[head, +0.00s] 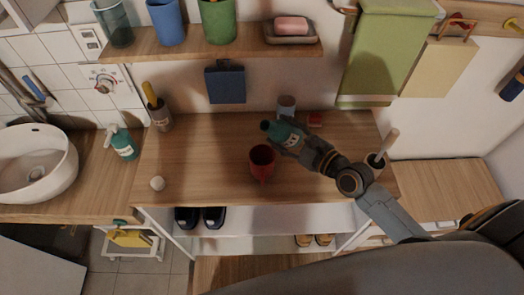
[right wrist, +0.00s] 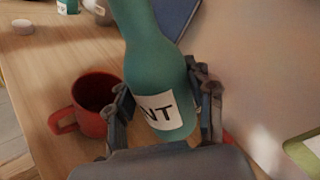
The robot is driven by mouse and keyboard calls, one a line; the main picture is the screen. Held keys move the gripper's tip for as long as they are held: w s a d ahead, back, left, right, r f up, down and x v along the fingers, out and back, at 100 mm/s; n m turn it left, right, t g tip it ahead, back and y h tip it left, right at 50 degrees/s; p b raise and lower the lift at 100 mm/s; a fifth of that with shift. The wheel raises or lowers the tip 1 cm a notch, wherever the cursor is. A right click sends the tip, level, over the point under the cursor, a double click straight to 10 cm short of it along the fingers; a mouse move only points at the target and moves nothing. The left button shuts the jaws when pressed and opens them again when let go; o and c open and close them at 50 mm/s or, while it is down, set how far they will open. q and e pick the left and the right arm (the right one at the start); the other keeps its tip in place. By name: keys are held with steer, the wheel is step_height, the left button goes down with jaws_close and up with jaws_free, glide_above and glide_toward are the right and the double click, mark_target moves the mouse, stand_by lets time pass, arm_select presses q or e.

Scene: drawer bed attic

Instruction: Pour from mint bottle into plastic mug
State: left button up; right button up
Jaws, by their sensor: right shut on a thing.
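The mint bottle (head: 279,131) is teal with a dark cap end and a white label; the label reads "NT" in the right wrist view (right wrist: 150,60). My right gripper (head: 297,144) is shut on the bottle, one finger on each side of it in the right wrist view (right wrist: 163,98). The bottle's neck points to the upper left in the head view. The red plastic mug (head: 262,162) stands on the wooden counter, just below and left of the bottle; it also shows left of the bottle in the right wrist view (right wrist: 90,104). My left gripper is not in view.
The wooden counter (head: 205,165) is clear left of the mug, apart from a small pale round object (head: 157,183). A grey cup (head: 286,105) and a red item (head: 315,119) stand behind the bottle. A holder with a stick (head: 376,161) stands right. A shelf (head: 240,45) hangs above.

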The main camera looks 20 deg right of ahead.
steer(key=shift+d+f+n, duration=0.1)
steer(key=shift+n, duration=0.3)
steer(key=shift+w+d+f+n+h+b, duration=0.15)
steer(key=shift+d+n+h+b, duration=0.2)
steer(key=shift+n, duration=0.35)
stand_by(1.6)
steer(key=shift+d+r+n+h, duration=0.15)
steer(key=shift+r+n+h, duration=0.15)
steer(key=shift+n, duration=0.4)
stand_by(1.8)
steer(key=shift+d+f+n+h+b, duration=0.1)
steer(key=shift+f+n+h+b, duration=0.15)
steer(key=shift+f+n+b, duration=1)
stand_by(1.2)
steer(key=shift+r+m+b, duration=0.3)
steer(key=shift+r+m, duration=0.1)
steer(key=shift+m, duration=0.15)
